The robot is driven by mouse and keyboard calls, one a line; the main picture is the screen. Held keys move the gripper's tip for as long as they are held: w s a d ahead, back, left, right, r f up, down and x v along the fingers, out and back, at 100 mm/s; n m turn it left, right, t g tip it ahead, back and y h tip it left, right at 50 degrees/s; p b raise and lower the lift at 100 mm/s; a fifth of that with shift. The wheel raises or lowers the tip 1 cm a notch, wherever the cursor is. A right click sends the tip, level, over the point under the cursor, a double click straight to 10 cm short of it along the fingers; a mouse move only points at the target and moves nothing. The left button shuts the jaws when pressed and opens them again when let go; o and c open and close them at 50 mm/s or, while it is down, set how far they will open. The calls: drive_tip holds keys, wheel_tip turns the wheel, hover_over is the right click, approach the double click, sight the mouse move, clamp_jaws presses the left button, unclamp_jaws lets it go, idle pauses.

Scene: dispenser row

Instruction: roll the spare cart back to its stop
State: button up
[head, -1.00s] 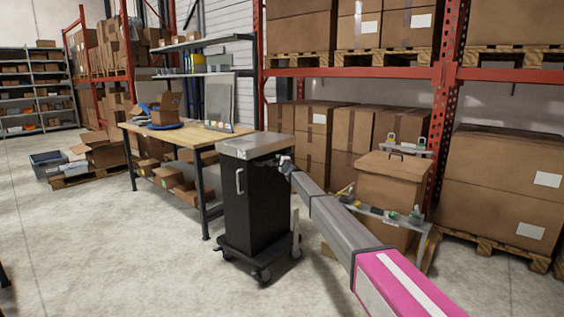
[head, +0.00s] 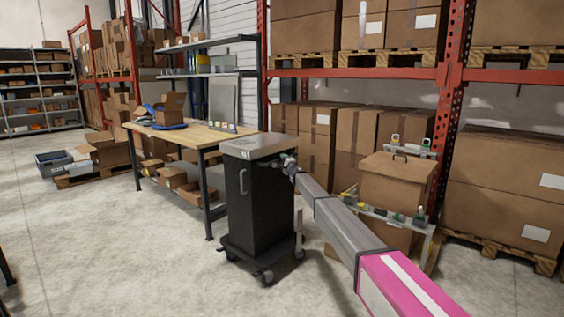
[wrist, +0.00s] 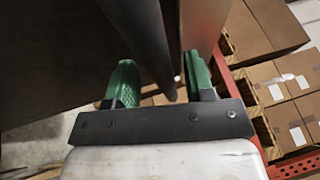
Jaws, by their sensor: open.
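The cart (head: 255,205) is a tall black cabinet with a grey top, a light vertical handle on its front and a dark wheeled base. It stands upright on the floor in the middle of the head view. My gripper (head: 290,163) is at the cart's upper right side, its fingers mostly hidden there. In the wrist view my gripper (wrist: 160,65) has its two green fingers apart. A dark round bar (wrist: 147,40) runs between the fingers, with the fingers either side of it. I cannot tell whether either touches it. No stop is clearly visible.
A wooden-topped workbench (head: 186,134) stands just behind and left of the cart. A small stand (head: 415,223) with a box on it is right of my arm. Racks of boxes (head: 500,200) line the back. The floor (head: 110,245) at front left is clear.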

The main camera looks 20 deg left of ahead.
drive_tip(key=v, duration=0.9)
drive_tip(key=shift+f, duration=0.1)
drive_tip(key=s+d+f+n+g+h, duration=0.25)
drive_tip(key=s+d+f, duration=0.35)
drive_tip(key=s+d, duration=0.7)
drive_tip(key=s+d+f+n+g+h, duration=0.2)
drive_tip(key=s+d+f+n+g, duration=0.4)
drive_tip(key=d, duration=1.1)
drive_tip(key=s+d+f+n+g+h, duration=0.1)
drive_tip(key=s+d+f+h, duration=0.1)
drive_tip(key=s+d+f, duration=0.85)
drive_tip(key=s+d+g+h, duration=0.2)
drive_tip(key=s+d+h, duration=0.2)
drive_tip(key=s+d, duration=1)
drive_tip(key=s+d+f+g+h, duration=0.1)
drive_tip(key=s+d+h, duration=0.3)
drive_tip(key=s+d, duration=1)
drive_tip(key=shift+d+f+g, duration=0.35)
drive_tip(key=shift+d, duration=0.75)
drive_tip(key=shift+m+h, duration=0.25)
